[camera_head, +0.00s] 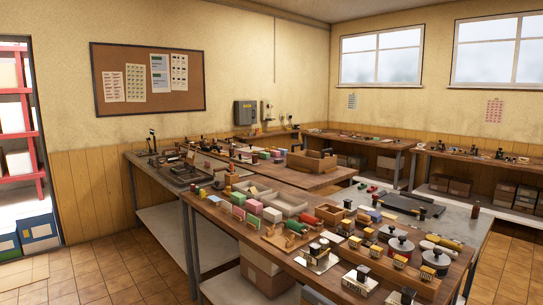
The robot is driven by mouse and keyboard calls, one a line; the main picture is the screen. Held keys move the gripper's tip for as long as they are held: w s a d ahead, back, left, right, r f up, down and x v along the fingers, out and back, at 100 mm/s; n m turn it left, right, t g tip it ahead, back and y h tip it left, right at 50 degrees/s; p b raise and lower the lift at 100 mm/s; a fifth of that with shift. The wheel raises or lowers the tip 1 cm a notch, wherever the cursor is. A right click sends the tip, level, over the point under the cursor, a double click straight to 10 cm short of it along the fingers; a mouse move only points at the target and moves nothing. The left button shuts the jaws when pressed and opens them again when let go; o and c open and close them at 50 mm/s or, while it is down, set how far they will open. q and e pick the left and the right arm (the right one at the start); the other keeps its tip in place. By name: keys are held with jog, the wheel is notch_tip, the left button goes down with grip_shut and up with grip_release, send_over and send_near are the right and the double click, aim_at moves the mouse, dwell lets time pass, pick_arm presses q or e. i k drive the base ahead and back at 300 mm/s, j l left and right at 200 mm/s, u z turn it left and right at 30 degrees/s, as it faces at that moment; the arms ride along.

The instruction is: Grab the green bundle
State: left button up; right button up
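Several small green items lie on the near wooden table, left of its middle. Another small green item (264,155) is on the table further back. The items are too small to tell which of them is a tied bundle. Neither of my grippers is in view.
The near table (365,282) is crowded with stamps, round metal-lidded pots (399,251) and open trays (286,202). A grey-topped table (450,222) adjoins it at right. The tiled floor (115,270) at left is clear.

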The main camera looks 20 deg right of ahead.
aim_at(265, 155)
jog(key=l+z, duration=0.45)
jog(key=z, duration=0.25)
jog(key=l+z, duration=0.35)
jog(key=i+l+z, duration=0.75)
jog(key=l+z, duration=0.15)
jog(key=l, duration=0.15)
jog(key=i+l+z, duration=0.45)
jog(key=i, duration=2.25)
jog(key=i+l, duration=0.1)
jog(key=i, duration=1)
jog(key=i+l+u, duration=0.1)
jog(key=i, duration=1)
jog(key=i+j+u, duration=0.15)
jog(key=i+u, duration=0.5)
jog(key=u, duration=0.15)
jog(key=i+u, duration=0.4)
jog(key=i+l+u, duration=0.2)
jog(key=u, duration=0.25)
jog(key=i+j+u, duration=0.2)
jog(key=i+u, duration=0.6)
jog(key=i, duration=0.2)
jog(key=i+l+u, duration=0.1)
jog(key=i+u, duration=0.3)
jog(key=i, duration=0.1)
